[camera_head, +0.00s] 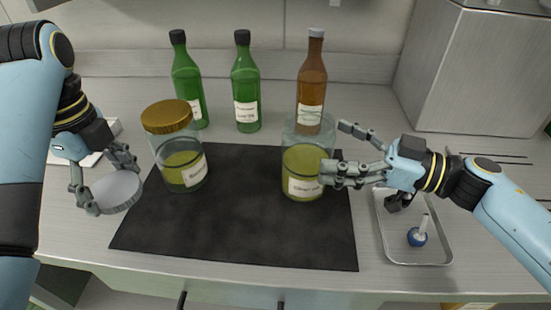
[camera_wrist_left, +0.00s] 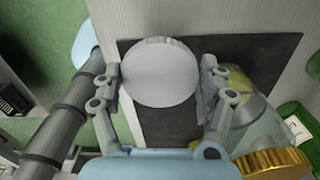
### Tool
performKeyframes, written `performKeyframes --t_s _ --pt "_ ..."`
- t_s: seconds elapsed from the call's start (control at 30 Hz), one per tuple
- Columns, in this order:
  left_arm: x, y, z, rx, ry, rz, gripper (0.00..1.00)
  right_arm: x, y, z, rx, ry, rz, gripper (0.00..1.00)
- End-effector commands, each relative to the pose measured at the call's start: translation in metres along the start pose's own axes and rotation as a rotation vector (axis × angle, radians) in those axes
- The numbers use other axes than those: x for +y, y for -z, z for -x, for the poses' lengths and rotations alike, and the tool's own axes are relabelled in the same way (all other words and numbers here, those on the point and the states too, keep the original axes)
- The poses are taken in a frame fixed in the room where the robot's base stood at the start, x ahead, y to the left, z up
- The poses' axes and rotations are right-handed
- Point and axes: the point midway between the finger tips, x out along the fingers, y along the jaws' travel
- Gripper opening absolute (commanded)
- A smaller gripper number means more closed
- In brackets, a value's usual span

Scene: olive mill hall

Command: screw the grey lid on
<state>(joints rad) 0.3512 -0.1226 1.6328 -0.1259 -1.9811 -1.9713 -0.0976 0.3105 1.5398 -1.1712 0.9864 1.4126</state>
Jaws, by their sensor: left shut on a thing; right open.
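The grey lid (camera_head: 117,192) is a flat round disc, held off the left edge of the dark mat. My left gripper (camera_head: 112,184) is shut on its rim from both sides; the left wrist view shows the lid (camera_wrist_left: 160,72) between the two fingers. An open glass jar (camera_head: 303,187) with yellow-green contents and a white label stands upright at the mat's right. My right gripper (camera_head: 336,153) is open at the jar's right side. One finger overlaps the jar's right edge in the picture; I cannot tell whether it touches.
A similar jar with a gold lid (camera_head: 168,117) stands on the mat's left. Two green bottles (camera_head: 188,80) and a brown bottle (camera_head: 311,85) stand behind. A metal tray (camera_head: 436,252) with a blue-based item is at right. The dark mat's (camera_head: 235,225) front is clear.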

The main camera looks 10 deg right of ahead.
Motion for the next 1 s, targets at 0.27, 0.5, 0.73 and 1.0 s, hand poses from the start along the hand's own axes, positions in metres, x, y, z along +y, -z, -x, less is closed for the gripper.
performKeyframes --t_s 0.27,0.5,0.73,1.0 --pt "0.0 0.0 0.0 0.0 0.0 0.0 0.53 0.0 0.0 -0.005 0.0 -0.001 0.0 1.0" --pt "0.0 0.0 0.003 0.0 0.0 0.0 0.53 0.0 0.001 -0.018 0.004 -0.001 -0.001 1.0" --pt "0.0 0.0 0.006 0.0 0.0 0.0 0.53 0.0 0.001 -0.05 0.002 -0.001 0.0 1.0" --pt "0.0 0.0 0.006 0.0 0.0 0.0 0.53 0.0 0.0 -0.055 0.0 0.0 0.0 1.0"
